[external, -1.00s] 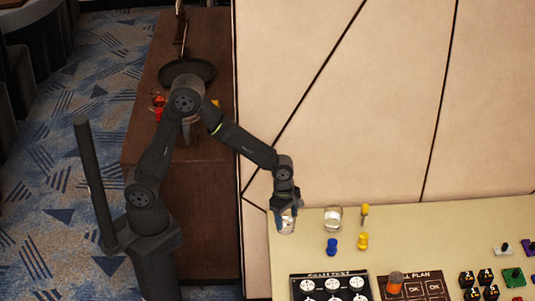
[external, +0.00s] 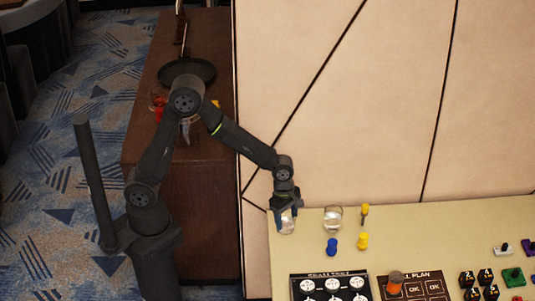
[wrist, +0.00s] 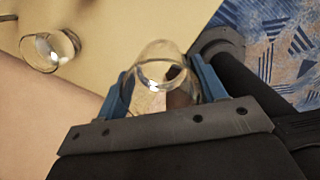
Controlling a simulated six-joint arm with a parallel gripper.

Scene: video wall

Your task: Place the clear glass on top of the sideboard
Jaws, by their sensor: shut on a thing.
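My gripper (external: 285,207) is over the left end of the pale table and is shut on a clear glass (external: 286,222). In the wrist view the same glass (wrist: 160,68) sits between the two blue fingers (wrist: 160,88). I cannot tell whether its base touches the table. A second clear glass (external: 332,218) stands on the table to the right; it also shows in the wrist view (wrist: 48,48). The brown sideboard (external: 140,143) stands to the left, behind my arm, and my arm hides part of its top.
A dark round tray (external: 203,70) and red objects (external: 158,101) are on the sideboard. Blue (external: 332,246) and yellow (external: 362,241) pieces stand near the glasses. Dark printed boards (external: 330,284) lie at the table's front. A panelled wall (external: 340,100) rises behind the table.

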